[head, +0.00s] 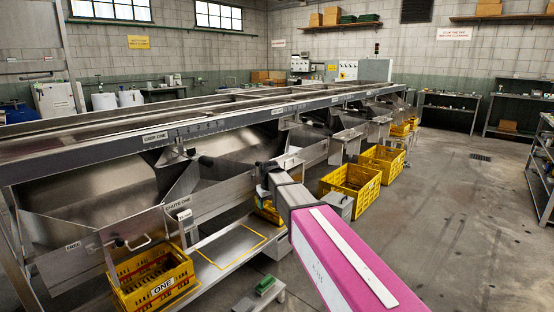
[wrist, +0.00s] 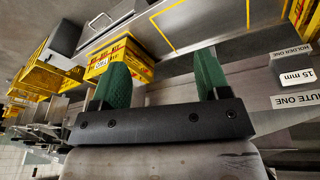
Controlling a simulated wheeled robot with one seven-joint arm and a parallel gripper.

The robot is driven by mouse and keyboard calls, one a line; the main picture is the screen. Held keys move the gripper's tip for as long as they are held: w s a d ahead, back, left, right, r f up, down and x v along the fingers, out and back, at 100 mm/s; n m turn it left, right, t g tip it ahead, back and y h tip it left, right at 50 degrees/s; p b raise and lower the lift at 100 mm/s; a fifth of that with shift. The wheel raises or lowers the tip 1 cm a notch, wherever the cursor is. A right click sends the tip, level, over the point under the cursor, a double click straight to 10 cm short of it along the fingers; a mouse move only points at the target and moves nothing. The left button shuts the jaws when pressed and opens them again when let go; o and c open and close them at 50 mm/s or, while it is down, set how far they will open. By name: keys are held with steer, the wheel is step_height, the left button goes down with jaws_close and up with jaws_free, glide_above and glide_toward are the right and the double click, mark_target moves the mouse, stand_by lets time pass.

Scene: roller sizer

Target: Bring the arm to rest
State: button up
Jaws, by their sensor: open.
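My arm (head: 335,262) reaches in from the lower right of the head view, with a magenta link and a grey forearm. Its far end is beside the front of the sizer, near the chutes. My gripper (wrist: 162,72) shows in the wrist view as a dark bar with two green fingers spread well apart. Nothing is between the fingers. In the head view the fingers cannot be made out.
The long metal sizer (head: 240,118) fills the left and centre. A yellow crate marked ONE (head: 163,292) is at lower left; more yellow crates (head: 350,187) stand along its front. A small stool (head: 262,292) with a green item is nearby. Open floor (head: 450,215) lies right.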

steer(key=s+d+f+m+g, duration=0.1)
steer(key=s+d+f+m, duration=0.1)
steer(key=s+d+f, duration=0.3)
steer(key=s+d+f+m+g, duration=0.1)
steer(key=s+d+f, duration=0.4)
steer(key=s+d, duration=0.5)
steer(key=s+d+f+m, duration=0.2)
steer(key=s+d+f, duration=0.3)
steer(key=s+d, duration=0.3)
steer(key=shift+s+d+f+m+g+h, duration=0.15)
steer(key=shift+s+f+m+g+h, duration=0.2)
steer(key=shift+s, duration=0.8)
